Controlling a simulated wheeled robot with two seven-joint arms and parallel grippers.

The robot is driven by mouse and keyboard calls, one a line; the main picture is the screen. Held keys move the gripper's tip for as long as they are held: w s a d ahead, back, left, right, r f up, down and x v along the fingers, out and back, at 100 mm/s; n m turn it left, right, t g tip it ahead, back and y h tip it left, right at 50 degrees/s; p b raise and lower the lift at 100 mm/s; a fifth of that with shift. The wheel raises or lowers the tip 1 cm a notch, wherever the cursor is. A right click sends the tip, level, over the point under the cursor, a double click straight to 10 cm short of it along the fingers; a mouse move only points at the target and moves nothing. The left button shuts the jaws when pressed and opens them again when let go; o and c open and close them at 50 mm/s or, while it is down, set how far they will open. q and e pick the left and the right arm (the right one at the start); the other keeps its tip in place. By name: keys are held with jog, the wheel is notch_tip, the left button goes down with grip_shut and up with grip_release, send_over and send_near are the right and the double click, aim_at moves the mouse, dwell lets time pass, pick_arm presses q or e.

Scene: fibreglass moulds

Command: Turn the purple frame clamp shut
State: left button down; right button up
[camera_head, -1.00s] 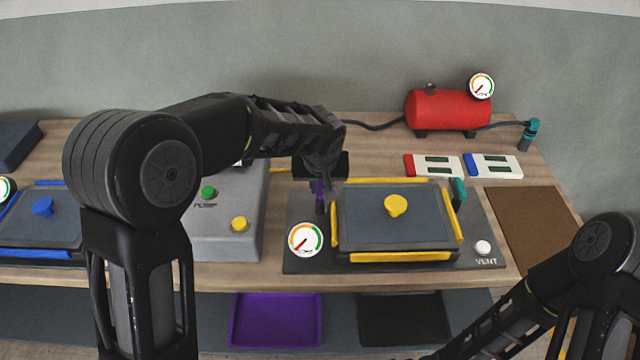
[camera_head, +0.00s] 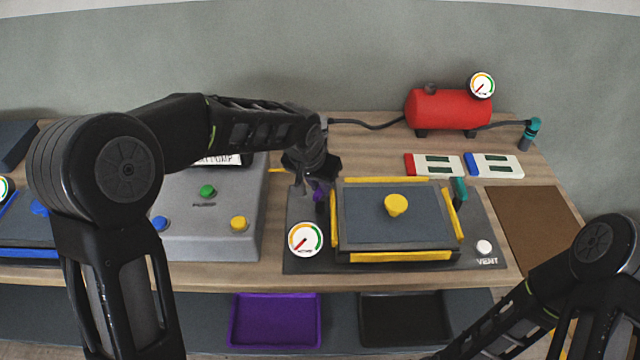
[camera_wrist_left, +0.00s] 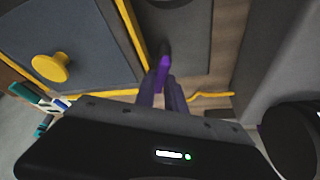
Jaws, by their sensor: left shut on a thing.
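The purple frame clamp (camera_head: 320,194) is at the left side of the yellow-edged mould (camera_head: 365,225), mostly hidden by my gripper in the head view. In the left wrist view the purple clamp handle (camera_wrist_left: 160,78) shows between my fingers, beside the yellow frame edge. My left gripper (camera_head: 318,187) is shut on the clamp, and in the head view its wrist is turned at an angle. Its fingertips are hard to make out. My right arm comes in at the lower right; its gripper is out of view.
A gauge (camera_head: 306,239) stands just in front of the clamp. The grey pump box (camera_head: 190,245) is to the left. A teal clamp (camera_head: 459,190) and a white vent button (camera_head: 484,247) are at the right. A yellow knob (camera_head: 397,205) stands up from the lid.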

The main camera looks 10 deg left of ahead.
pick_arm(q)
jog(key=m+h, duration=0.1)
jog(key=m, duration=0.1)
jog(key=m+h, duration=0.1)
jog(key=m, duration=0.2)
jog(key=shift+a+g, duration=0.1)
jog(key=shift+g, duration=0.3)
jog(key=m+g, duration=0.1)
jog(key=m, duration=0.2)
jog(key=m+g+h, duration=0.1)
jog(key=m, duration=0.2)
jog(key=shift+m, duration=0.3)
jog(key=c, duration=1.4)
grip_release()
jog(key=shift+r, duration=0.1)
jog(key=b+v, duration=0.1)
jog(key=v, duration=0.6)
jog(key=shift+r, duration=0.3)
jog(key=shift+a+f, duration=0.1)
